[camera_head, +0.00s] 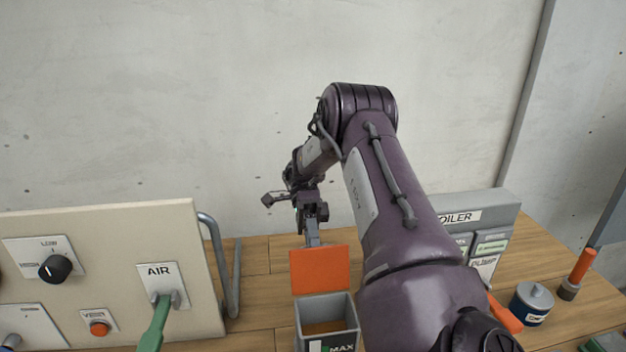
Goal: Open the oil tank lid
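The oil tank (301,325) is a grey open-topped box with a "MAX" mark on its front, on the table at the lower middle. Its orange lid (320,272) stands raised at the tank's back edge, and the brown inside of the tank shows. My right gripper (312,238) points down just behind the lid's upper edge. Its fingertips are small and partly hidden by the lid, so I cannot tell whether they touch it or are open or shut. My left gripper is not in view.
A cream control panel (130,230) with a black knob (55,268), a green-handled AIR lever (155,325) and a metal side handle (234,280) stands left. A grey boiler unit (490,212), a blue container (531,305) and an orange-handled item (583,265) are right. Wooden tabletop (255,255) shows between.

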